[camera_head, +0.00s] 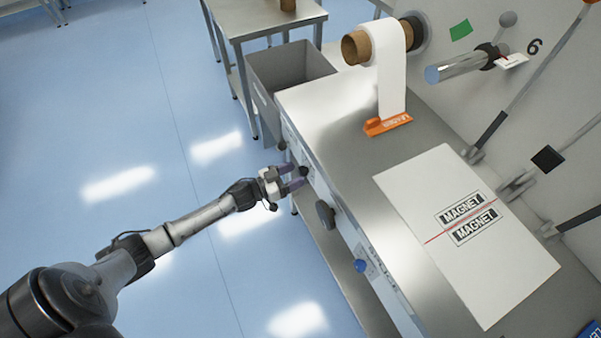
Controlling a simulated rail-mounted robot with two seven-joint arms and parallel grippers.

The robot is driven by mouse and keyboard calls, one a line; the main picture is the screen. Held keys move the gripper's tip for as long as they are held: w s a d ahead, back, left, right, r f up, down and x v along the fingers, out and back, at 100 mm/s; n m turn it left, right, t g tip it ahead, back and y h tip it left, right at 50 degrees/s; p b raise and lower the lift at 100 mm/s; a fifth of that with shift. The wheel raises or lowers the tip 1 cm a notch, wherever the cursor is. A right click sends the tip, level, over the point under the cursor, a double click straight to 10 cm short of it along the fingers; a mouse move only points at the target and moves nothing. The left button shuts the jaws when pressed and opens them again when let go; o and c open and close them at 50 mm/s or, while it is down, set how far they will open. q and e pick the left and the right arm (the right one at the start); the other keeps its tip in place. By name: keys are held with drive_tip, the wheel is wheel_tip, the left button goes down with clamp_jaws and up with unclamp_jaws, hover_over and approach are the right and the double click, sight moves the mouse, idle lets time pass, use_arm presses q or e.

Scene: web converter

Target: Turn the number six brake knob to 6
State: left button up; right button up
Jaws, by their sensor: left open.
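My left gripper (296,177) reaches in from the left at the front panel of the steel-topped cabinet. Its two purple-grey fingers are spread, with a small dark knob (304,171) at or just beyond their tips. I cannot tell whether they touch it. A larger dark knob (325,214) sits lower along the same panel, apart from the gripper. The knob's number and scale are too small to read, so I cannot tell which is the number six brake knob or its setting. My right gripper is out of view.
On the cabinet top (318,110) lie a white board (410,187) with magnet labels and an orange piece (388,124) under a paper web. A grey bin (292,65) stands behind. The blue floor at left is clear.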

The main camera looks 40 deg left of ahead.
sight(303, 171)
use_arm(q)
drive_tip(key=shift+x, duration=1.4)
drive_tip(key=c, duration=0.9)
